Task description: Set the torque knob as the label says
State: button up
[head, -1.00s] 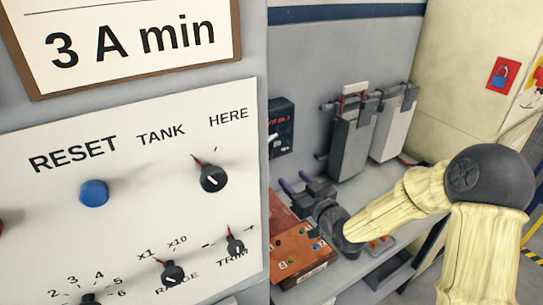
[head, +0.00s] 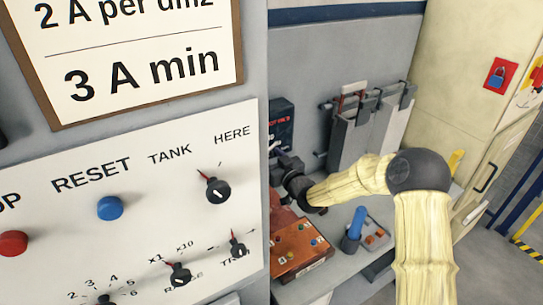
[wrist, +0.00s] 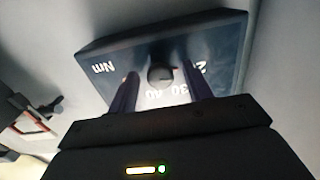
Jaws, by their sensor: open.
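A dark panel (wrist: 225,50) fills the upper wrist view, with upside-down white markings including "Nm" and "30"; other digits are partly hidden. A round dark knob (wrist: 160,74) sits on it, between the two fingers of my gripper (wrist: 159,92). The fingers are open, one on each side of the knob; I cannot tell whether they touch it. In the head view a black box (head: 281,118) with red lettering is on the wall, and my gripper (head: 283,163) is right at its lower edge, partly hidden by the white panel's edge.
A white control panel (head: 130,190) with a blue button and several knobs stands near at left, under a framed sign (head: 140,60) reading "3 A min". Grey tanks (head: 365,125), a brown box (head: 300,248) and a blue-handled item (head: 356,228) are on the bench.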

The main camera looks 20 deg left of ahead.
jog(key=c, duration=1)
jog(key=shift+o, duration=0.2)
jog(key=shift+f+m+b, duration=0.15)
jog(key=shift+m+b, duration=0.35)
jog(key=shift+b, duration=0.1)
jog(key=m+b, duration=1.1)
jog(key=m, duration=0.7)
jog(key=shift+m, duration=0.4)
